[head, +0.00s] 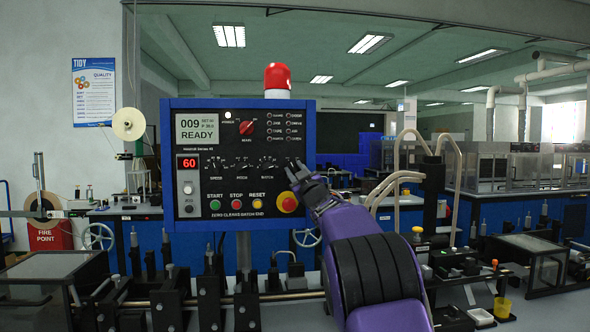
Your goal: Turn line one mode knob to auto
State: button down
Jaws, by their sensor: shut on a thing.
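The control panel (230,180) is a dark board in a blue frame, with a "READY" screen (198,128) at its upper left. A row of small dial knobs crosses its middle, including the batch knob (268,165). My gripper (296,168) reaches in from the lower right, at the right end of this row. It is shut on a knob there, which I take to be the mode knob. The gripper's fingers hide most of this knob and its label, so its setting cannot be read. A red main knob (246,128) sits higher up.
Close below my gripper is a red emergency button (287,203) on yellow. Green start (215,205), red stop (236,205) and yellow reset (257,205) buttons line the bottom. A red beacon (277,78) tops the panel. Machine parts fill the bench below.

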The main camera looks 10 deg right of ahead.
jog(key=shift+n, duration=0.4)
jog(key=c, duration=0.9)
grip_release()
jog(key=b+v, duration=0.2)
jog(key=v, duration=1.5)
jog(key=shift+s+d+r, duration=0.1)
jog(key=shift+s+d, duration=0.1)
